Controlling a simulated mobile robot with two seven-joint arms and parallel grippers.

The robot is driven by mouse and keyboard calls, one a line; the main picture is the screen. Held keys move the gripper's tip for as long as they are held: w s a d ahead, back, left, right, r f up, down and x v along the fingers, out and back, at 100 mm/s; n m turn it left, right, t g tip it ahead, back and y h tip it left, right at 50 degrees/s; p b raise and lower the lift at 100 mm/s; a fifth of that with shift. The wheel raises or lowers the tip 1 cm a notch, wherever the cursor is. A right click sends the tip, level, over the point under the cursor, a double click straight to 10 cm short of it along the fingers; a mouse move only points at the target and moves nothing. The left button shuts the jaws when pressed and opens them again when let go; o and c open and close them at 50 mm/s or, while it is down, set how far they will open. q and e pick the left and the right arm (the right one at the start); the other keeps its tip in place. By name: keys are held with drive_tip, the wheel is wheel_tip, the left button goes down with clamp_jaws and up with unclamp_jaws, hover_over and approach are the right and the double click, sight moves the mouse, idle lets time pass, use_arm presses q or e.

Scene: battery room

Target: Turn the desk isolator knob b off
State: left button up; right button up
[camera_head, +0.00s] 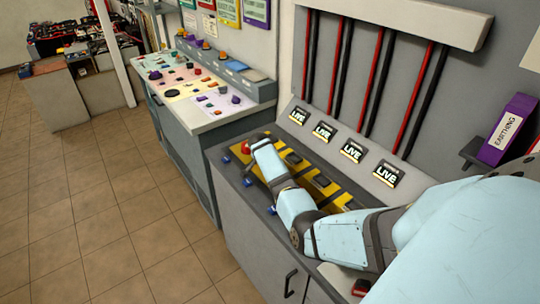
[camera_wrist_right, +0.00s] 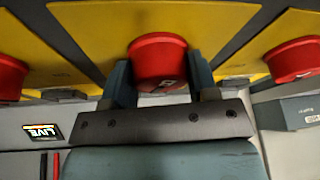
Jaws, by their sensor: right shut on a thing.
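The isolator desk (camera_head: 228,184) has a row of yellow plates (camera_head: 340,197) along its top. In the right wrist view a red knob (camera_wrist_right: 158,58) on a yellow plate sits between the two fingers of my right gripper (camera_wrist_right: 159,80), which is shut on it. Other red knobs show to its left (camera_wrist_right: 8,76) and right (camera_wrist_right: 294,60). In the head view my right arm reaches over the desk from the right, hiding the held knob; one red knob (camera_head: 246,146) shows at the desk's far left end. No knob letter is readable. My left gripper is not in view.
Several LIVE displays (camera_head: 324,131) line the desk's sloped back, below red and black cables (camera_head: 377,75). Blue handles (camera_head: 247,182) stick out at the front edge. A control console (camera_head: 200,118) stands to the left. Tiled floor (camera_head: 90,190) in front is clear.

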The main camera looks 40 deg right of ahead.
drive_tip(key=m+g+b, duration=0.1)
drive_tip(key=m, duration=0.2)
drive_tip(key=shift+w+b, duration=0.1)
drive_tip(key=shift+b, duration=0.2)
drive_tip(key=shift+m+g+b, duration=0.45)
drive_tip(key=shift+m+g, duration=0.05)
drive_tip(key=shift+m, duration=0.5)
drive_tip(key=o, duration=0.9)
drive_tip(key=b+v, duration=0.1)
drive_tip(key=v, duration=1.2)
drive_tip(key=shift+a+r, duration=0.1)
drive_tip(key=shift+r, duration=0.3)
